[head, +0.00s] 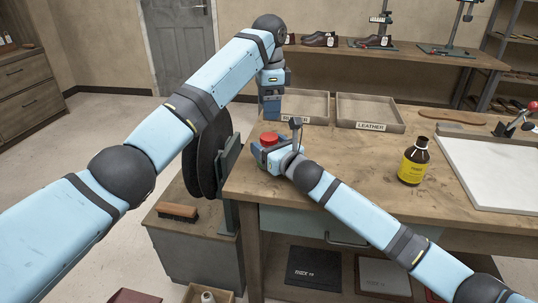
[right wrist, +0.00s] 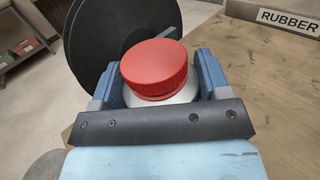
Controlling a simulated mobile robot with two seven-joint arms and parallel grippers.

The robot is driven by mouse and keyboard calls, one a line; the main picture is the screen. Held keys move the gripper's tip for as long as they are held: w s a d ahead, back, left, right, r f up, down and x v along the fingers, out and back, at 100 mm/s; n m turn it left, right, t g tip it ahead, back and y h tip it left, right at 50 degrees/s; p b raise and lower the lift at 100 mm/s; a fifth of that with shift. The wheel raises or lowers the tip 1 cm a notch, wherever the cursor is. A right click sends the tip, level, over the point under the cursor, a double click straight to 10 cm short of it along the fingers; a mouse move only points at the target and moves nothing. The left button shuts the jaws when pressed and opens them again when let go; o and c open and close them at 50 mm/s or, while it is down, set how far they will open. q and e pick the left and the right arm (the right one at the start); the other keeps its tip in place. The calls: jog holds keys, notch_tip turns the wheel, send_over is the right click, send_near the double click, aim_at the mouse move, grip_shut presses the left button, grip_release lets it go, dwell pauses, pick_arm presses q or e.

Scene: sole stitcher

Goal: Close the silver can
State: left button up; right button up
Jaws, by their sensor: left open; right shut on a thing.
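The silver can shows in the right wrist view as a pale metal shoulder (right wrist: 178,97) under a ribbed red cap (right wrist: 154,68). The cap sits on top of the can; I cannot tell how tight it is. My right gripper (head: 264,151) is shut around the can, with one blue finger on each side in the right wrist view. In the head view the red cap (head: 268,139) shows above the gripper, and the can body is mostly hidden. My left gripper (head: 271,108) is open and empty, pointing down above and behind the cap.
The can is near the left end of the wooden workbench (head: 345,165). Trays labelled rubber (head: 308,122) and leather (head: 371,127) stand behind it. A dark bottle with a yellow label (head: 413,163) stands to the right. A large dark wheel (head: 208,160) is left of the bench.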

aim_at(269, 136)
pick_arm(q)
jog(key=n, duration=1.3)
jog(key=shift+n, duration=0.3)
jog(key=n, duration=0.6)
jog(key=shift+r+n, duration=0.1)
jog(key=shift+n, duration=0.2)
jog(key=n, duration=0.7)
jog(key=shift+f, duration=3.95)
